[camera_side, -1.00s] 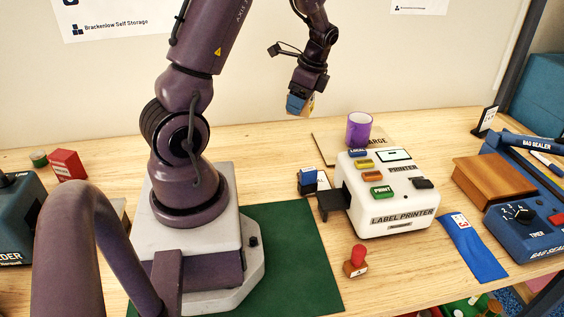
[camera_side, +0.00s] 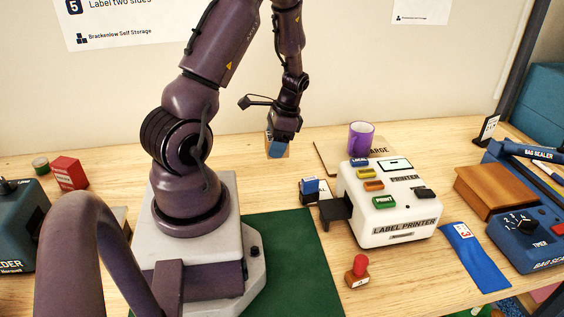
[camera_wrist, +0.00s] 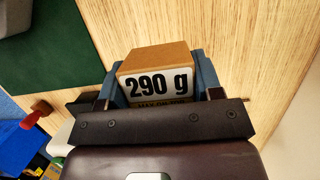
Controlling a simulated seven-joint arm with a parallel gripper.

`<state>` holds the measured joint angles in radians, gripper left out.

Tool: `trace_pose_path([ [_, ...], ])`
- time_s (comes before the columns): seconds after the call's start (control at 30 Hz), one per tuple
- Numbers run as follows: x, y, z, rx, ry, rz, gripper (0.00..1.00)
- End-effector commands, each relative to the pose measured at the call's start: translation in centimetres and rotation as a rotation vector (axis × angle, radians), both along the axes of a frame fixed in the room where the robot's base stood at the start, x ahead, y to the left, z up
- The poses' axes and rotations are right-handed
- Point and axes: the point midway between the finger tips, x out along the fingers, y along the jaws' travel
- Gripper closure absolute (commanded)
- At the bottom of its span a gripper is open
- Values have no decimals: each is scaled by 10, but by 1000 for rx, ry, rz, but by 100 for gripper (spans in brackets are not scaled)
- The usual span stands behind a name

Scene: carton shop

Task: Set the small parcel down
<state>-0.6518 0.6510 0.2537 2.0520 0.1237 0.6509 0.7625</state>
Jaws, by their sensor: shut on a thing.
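The small parcel (camera_wrist: 155,60) is a brown carton with a white label reading "290 g" in the wrist view. My gripper (camera_wrist: 158,78) is shut on it, with a blue finger on each side. In the side view my gripper (camera_side: 279,147) points down at the back of the wooden table, left of the label printer. Only a tan sliver of the parcel (camera_side: 287,152) shows there beside the blue finger. I cannot tell whether its underside touches the table.
A white label printer (camera_side: 400,222), a purple mug (camera_side: 360,138) and a blue-topped stamp (camera_side: 309,188) stand to the right. A green mat (camera_side: 300,260) lies in front. The bare wooden table (camera_side: 255,182) around my gripper is clear.

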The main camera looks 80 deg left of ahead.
Motion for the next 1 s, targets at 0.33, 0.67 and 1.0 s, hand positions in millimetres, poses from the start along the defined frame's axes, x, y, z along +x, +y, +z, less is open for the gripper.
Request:
trace_pose_path([
  [0.33,21,32,-49,-2,2,0,73],
  [0.67,25,38,-85,-3,3,-1,73],
  [1.0,25,38,-88,-1,2,-1,73],
])
